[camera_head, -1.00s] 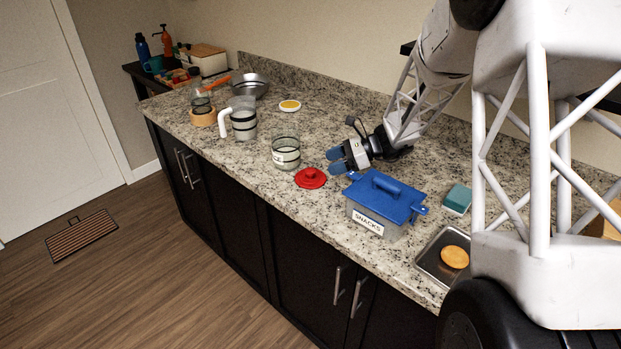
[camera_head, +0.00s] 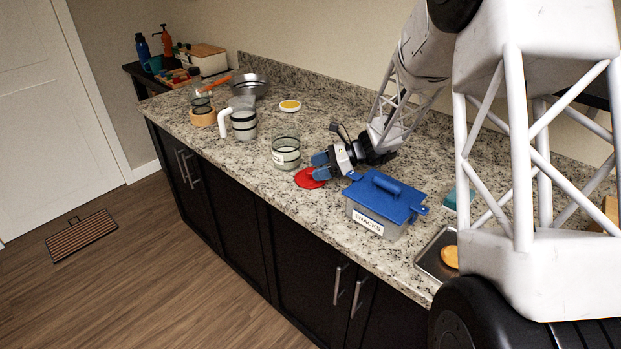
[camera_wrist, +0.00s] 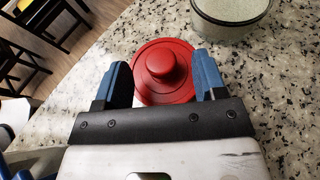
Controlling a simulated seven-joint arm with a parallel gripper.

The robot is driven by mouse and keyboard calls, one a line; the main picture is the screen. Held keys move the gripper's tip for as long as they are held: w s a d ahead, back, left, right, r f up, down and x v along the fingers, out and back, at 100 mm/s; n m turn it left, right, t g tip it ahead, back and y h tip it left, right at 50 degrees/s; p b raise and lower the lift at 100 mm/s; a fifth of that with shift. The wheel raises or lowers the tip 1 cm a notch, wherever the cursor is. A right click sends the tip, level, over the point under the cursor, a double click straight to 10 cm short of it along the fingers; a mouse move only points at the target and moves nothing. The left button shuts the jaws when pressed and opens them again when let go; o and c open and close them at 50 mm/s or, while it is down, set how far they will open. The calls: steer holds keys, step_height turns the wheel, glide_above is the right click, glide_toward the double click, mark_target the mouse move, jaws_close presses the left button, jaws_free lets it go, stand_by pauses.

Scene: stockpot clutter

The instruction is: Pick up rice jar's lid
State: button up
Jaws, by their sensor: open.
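The red lid (camera_head: 307,179) lies flat on the granite counter, next to a glass jar (camera_head: 286,153) with pale contents and a dark band. In the wrist view the red lid (camera_wrist: 163,72) shows its round knob, and the jar's rim (camera_wrist: 232,22) is just beyond it. My gripper (camera_head: 320,167) is open. In the wrist view its blue fingers (camera_wrist: 163,82) stand on either side of the lid's near part, with the knob between and slightly beyond the tips. I see no contact with the lid. In the head view the gripper hides part of it.
A grey box with a blue lid (camera_head: 386,197), labelled SNACKS, stands close beside my gripper. A metal tray (camera_head: 432,262) lies to its right. A white-handled jug (camera_head: 242,122) and a metal bowl (camera_head: 250,84) stand farther back. Counter behind the jar is mostly clear.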

steer(key=shift+x, duration=1.45)
steer(key=c, duration=1)
steer(key=shift+r, duration=5)
